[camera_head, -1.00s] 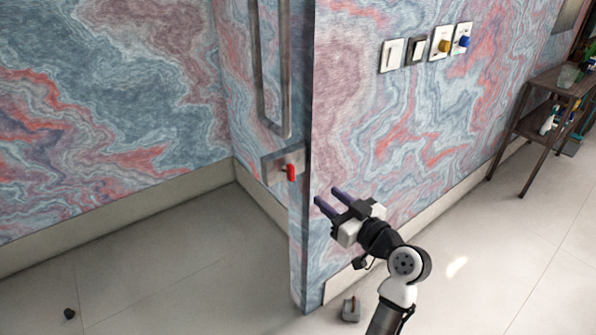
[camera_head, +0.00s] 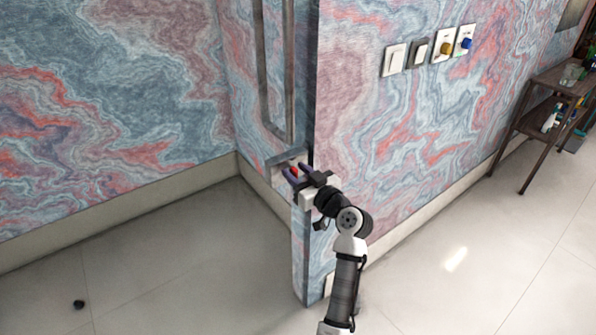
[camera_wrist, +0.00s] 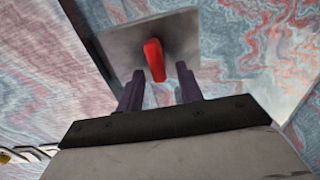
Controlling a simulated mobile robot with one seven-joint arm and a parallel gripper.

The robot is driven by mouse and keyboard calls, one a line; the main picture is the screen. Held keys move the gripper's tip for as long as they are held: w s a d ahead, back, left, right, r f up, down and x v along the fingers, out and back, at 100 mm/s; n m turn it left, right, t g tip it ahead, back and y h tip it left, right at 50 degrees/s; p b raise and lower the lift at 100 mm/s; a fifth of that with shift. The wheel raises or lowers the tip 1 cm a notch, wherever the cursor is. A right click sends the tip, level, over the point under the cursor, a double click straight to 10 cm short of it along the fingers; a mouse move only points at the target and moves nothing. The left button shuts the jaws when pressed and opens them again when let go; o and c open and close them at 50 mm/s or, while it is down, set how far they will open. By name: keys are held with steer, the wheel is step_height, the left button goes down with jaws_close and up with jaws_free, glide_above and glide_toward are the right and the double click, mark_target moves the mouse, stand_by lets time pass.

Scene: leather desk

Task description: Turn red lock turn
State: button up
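The red lock turn (camera_wrist: 155,60) sticks out from a grey metal plate (camera_wrist: 120,42) on the wall's narrow face. In the wrist view it points toward my gripper (camera_wrist: 160,88), slightly tilted. My gripper's two purple fingers are open, one on each side of the lock turn's near end, with gaps on both sides. In the head view my gripper (camera_head: 290,173) is at the plate, and only a small red part of the lock turn (camera_head: 295,170) shows between the fingers.
A long metal handle (camera_head: 291,100) is above the plate. Several switches and knobs (camera_head: 428,50) are on the right wall. A dark shelf (camera_head: 540,110) stands at the far right. A small dark object (camera_head: 79,304) lies on the left floor. Much floor is clear.

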jaws_close()
stand_by(0.4)
steer(key=shift+w+d+f+m+p, duration=0.25)
steer(key=shift+m+p, duration=0.5)
steer(key=shift+m, duration=2.2)
steer(key=shift+w+d+f+m+p, duration=0.15)
steer(key=shift+f+m+p, duration=0.45)
steer(key=shift+m, duration=2.4)
steer(key=shift+w+d+f+m+p, duration=0.25)
steer(key=shift+m+p, duration=0.65)
steer(key=shift+m, duration=2.05)
steer(key=shift+s, duration=0.15)
